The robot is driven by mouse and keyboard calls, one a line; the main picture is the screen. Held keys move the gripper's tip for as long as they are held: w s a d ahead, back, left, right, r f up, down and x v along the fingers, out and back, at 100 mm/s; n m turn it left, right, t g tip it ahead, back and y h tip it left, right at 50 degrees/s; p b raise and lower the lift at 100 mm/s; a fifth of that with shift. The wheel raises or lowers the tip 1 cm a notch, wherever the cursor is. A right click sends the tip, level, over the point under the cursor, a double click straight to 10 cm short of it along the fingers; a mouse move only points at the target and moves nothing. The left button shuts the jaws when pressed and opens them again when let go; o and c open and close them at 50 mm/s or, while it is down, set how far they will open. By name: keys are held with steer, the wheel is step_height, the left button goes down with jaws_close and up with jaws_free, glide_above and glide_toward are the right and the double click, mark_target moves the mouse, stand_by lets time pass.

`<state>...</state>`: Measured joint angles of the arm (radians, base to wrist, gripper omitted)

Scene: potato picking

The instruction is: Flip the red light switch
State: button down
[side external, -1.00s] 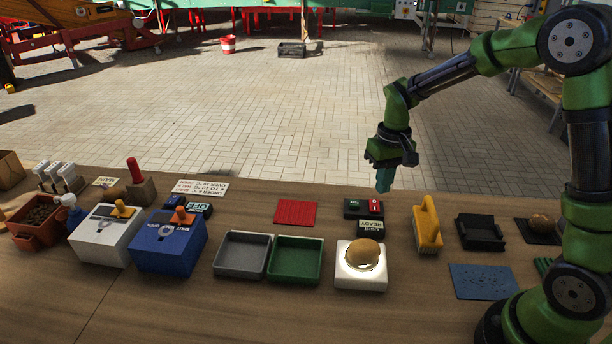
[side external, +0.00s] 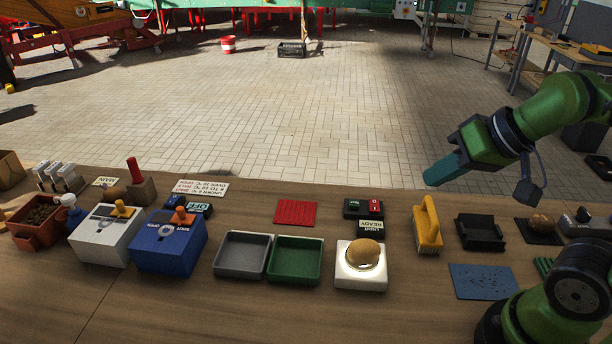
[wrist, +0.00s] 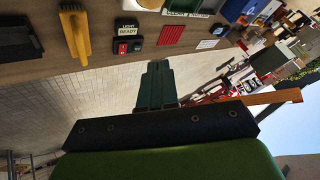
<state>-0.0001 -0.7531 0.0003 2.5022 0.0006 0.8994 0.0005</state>
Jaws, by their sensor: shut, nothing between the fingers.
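The dark switch box (side external: 364,208) stands towards the back edge of the table in the side view, right of the red mat. It has a green part on its left and a red part (side external: 375,206) on its right, with a small READY label in front. The wrist view shows the box (wrist: 128,46) with its red part (wrist: 122,47) at top centre. My gripper (side external: 432,179) is shut and empty, up in the air to the right of the box, pointing left and tilted down. Its shut fingers also show in the wrist view (wrist: 157,66), apart from the box.
A white stand (side external: 362,279) holds a potato in front of the box. A yellow brush (side external: 427,225) stands upright to its right, beside a black tray (side external: 480,233). The red mat (side external: 296,212) lies to the left. Open floor (side external: 280,110) lies beyond the table.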

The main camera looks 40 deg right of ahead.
steer(key=m+g+h, duration=0.2)
steer(key=m+g, duration=0.3)
steer(key=g, duration=0.2)
glide_above(375, 202)
step_height(375, 202, down, 8)
steer(key=shift+r, duration=0.15)
step_height(375, 202, down, 14)
steer(key=shift+f, duration=0.1)
